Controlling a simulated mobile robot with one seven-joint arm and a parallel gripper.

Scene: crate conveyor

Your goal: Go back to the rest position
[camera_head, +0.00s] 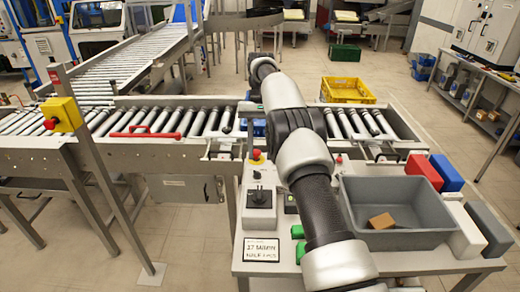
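My arm rises from the bottom of the head view, passes over the workbench and reaches above the roller conveyor (190,120). Its far end shows dark joints near the top centre. The fingers of my gripper cannot be made out; they are hidden behind the arm links or out of sight. Whether it holds anything does not show.
A grey bin (410,239) with a small brown box (381,221) stands on the workbench (290,262). Red (424,172) and blue (446,173) blocks stand at the bin's far right. A yellow crate (347,90) sits beyond the conveyor. A control box (259,205) stands left of my arm.

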